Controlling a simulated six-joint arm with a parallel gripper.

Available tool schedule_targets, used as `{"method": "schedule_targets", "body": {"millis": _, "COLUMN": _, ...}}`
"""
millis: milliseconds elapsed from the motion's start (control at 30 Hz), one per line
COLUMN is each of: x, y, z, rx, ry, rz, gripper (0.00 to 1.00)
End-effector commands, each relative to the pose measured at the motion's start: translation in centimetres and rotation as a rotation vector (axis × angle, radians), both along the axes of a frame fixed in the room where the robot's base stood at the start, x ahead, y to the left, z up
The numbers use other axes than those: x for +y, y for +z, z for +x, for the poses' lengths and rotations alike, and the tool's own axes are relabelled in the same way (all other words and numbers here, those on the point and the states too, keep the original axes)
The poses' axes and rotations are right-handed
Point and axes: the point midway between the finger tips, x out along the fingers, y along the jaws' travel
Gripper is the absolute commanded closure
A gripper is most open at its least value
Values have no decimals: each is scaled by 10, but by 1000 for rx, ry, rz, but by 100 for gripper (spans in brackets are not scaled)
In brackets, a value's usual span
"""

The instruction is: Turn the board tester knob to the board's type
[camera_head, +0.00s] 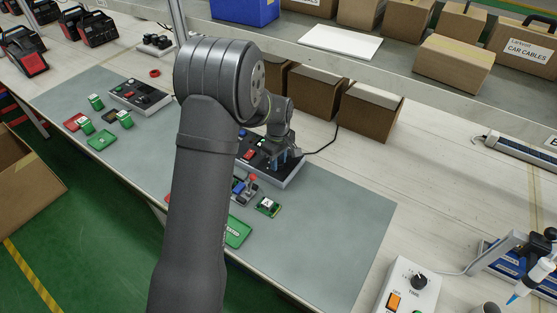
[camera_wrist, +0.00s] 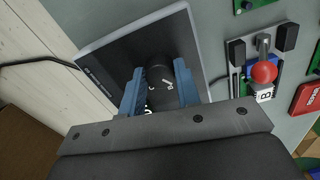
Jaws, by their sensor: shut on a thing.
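The board tester (camera_head: 262,160) is a dark-topped box with a light grey rim, standing on the grey mat; its panel also shows in the wrist view (camera_wrist: 115,58). My gripper (camera_head: 283,157) is over its right part. In the wrist view my blue fingers (camera_wrist: 160,74) are shut on the black knob (camera_wrist: 157,68), one on each side. White marks show on the dark surface between the fingers, but the setting is not readable. Beside the tester is a clamp with a red ball lever (camera_wrist: 263,73). A blue board under it bears a white label with a letter B (camera_wrist: 265,97).
A green board (camera_head: 268,207) lies right of the clamp, and another (camera_head: 238,232) lies nearer the front, partly behind my arm. Brown boxes (camera_head: 370,110) stand behind the tester. A cable runs back from it. The mat's right part (camera_head: 340,220) is clear.

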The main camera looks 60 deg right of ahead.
Motion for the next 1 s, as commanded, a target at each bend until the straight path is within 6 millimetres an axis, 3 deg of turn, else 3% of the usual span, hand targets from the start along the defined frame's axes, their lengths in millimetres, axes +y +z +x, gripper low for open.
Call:
{"method": "schedule_targets", "body": {"millis": 600, "x": 0, "y": 1, "z": 1, "rx": -2, "ry": -486, "rz": -1, "gripper": 93}}
{"method": "schedule_targets", "body": {"millis": 1000, "x": -1, "y": 1, "z": 1, "rx": -2, "ry": -636, "rz": -3, "gripper": 93}}
